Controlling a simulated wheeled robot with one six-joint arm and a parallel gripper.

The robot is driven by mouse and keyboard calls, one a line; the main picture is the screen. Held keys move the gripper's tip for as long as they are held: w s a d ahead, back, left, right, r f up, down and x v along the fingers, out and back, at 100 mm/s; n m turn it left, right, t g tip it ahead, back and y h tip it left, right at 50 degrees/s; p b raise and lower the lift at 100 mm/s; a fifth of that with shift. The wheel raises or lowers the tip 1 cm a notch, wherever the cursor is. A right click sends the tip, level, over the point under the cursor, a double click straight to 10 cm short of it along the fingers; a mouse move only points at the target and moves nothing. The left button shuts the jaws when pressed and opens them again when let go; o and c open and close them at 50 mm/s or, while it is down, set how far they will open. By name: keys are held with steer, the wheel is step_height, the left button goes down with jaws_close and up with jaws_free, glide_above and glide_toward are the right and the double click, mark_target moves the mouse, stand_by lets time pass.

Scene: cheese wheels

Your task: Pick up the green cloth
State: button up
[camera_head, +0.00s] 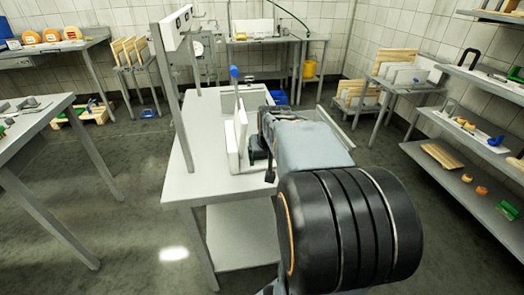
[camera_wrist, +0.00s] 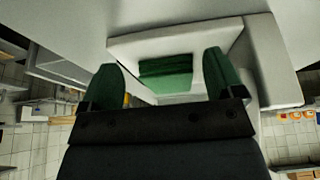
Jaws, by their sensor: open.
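The green cloth (camera_wrist: 166,74) shows in the wrist view as a small folded-looking green patch against a pale panel or board. My gripper (camera_wrist: 162,62) is open, with its two green fingers spread to the left and right of the cloth in that view. The cloth appears beyond the fingers, and no contact shows. In the head view my gripper (camera_head: 258,149) is low over the white table (camera_head: 190,165), beside upright white boards. A small dark green patch is there, but I cannot tell finger from cloth. My arm hides part of that area.
White boards (camera_head: 232,146) stand upright on the table close to my gripper's left. A post frame with a white box (camera_head: 175,27) rises at the table's left. Shelves (camera_head: 458,187) line the right side, and another table (camera_head: 30,118) stands left. Floor between is clear.

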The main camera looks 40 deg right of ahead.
steer(key=shift+w+d, duration=0.4)
steer(key=shift+w, duration=0.45)
steer(key=shift+w+d, duration=0.35)
steer(key=shift+w, duration=0.45)
steer(key=shift+w+d+f, duration=0.2)
steer(key=shift+w+d, duration=0.15)
steer(key=shift+w, duration=0.4)
steer(key=shift+w+d+f, duration=0.15)
steer(key=shift+w+d, duration=0.2)
steer(key=shift+w, duration=0.4)
steer(key=shift+w+d+f, duration=0.2)
steer(key=shift+w+d, duration=0.15)
steer(key=shift+w, duration=0.4)
steer(key=c, duration=0.8)
steer(key=shift+o, duration=0.2)
steer(key=shift+r, duration=0.15)
